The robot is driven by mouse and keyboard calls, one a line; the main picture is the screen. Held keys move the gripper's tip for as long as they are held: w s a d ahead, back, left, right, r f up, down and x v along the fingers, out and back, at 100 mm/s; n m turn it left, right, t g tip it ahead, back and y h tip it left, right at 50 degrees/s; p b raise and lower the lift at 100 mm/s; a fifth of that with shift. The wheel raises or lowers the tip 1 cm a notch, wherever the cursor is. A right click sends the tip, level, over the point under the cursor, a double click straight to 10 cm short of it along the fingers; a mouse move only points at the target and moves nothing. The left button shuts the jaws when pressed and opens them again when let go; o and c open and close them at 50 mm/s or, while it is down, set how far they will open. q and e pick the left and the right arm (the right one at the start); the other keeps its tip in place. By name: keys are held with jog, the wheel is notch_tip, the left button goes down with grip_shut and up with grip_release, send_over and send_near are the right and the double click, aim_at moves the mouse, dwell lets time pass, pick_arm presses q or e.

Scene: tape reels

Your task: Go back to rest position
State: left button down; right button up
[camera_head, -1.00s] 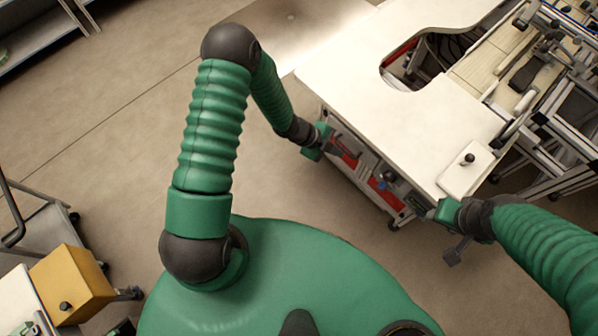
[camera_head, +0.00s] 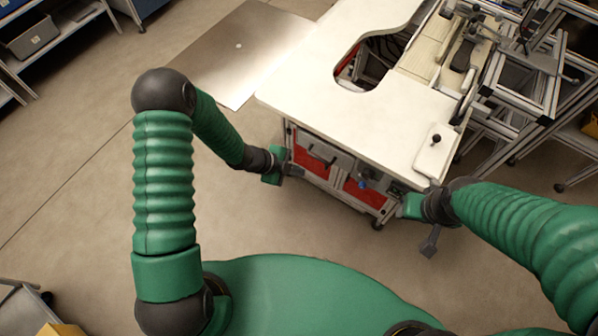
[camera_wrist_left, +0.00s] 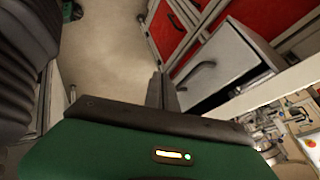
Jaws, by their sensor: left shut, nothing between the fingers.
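My left gripper (camera_head: 291,170) hangs at the end of the bent green left arm, in front of the white-topped workbench's front face. In the left wrist view its two dark fingers (camera_wrist_left: 162,92) are together with nothing between them. My right gripper (camera_head: 420,220) is near the bench's front right corner, below the tabletop edge. Its fingers are small and partly hidden, so I cannot tell how far apart they are. I see nothing held in it.
The white workbench (camera_head: 330,85) has a cutout and red panels with a drawer (camera_wrist_left: 215,68) below. Metal frames (camera_head: 520,85) stand to its right. A metal floor plate (camera_head: 235,55) lies behind left, shelves (camera_head: 50,45) at far left. The floor (camera_head: 75,170) at left is open.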

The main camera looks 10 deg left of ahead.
pick_arm(q)
jog(key=s+a+r+n+t+y, duration=0.1)
jog(key=a+r+n+y, duration=0.5)
jog(key=a+r+n, duration=0.5)
jog(key=s+d+r+n+g, duration=0.1)
jog(key=s+d+r+n, duration=0.1)
jog(key=s, duration=0.4)
jog(key=s+d+r+n+g+y+b, duration=0.1)
jog(key=s+r+n, duration=0.3)
jog(key=s+n, duration=0.2)
jog(key=shift+s+d+n+g, duration=0.25)
jog(key=shift+d+n+g, duration=0.15)
jog(key=shift+n, duration=0.3)
pick_arm(e)
jog(key=shift+w+d+f, duration=0.3)
jog(key=shift+d+f, duration=0.15)
jog(key=shift+f, duration=0.1)
jog(key=shift+w+d+f, duration=0.3)
jog(key=shift+d+f, duration=0.1)
jog(key=shift+f, duration=0.1)
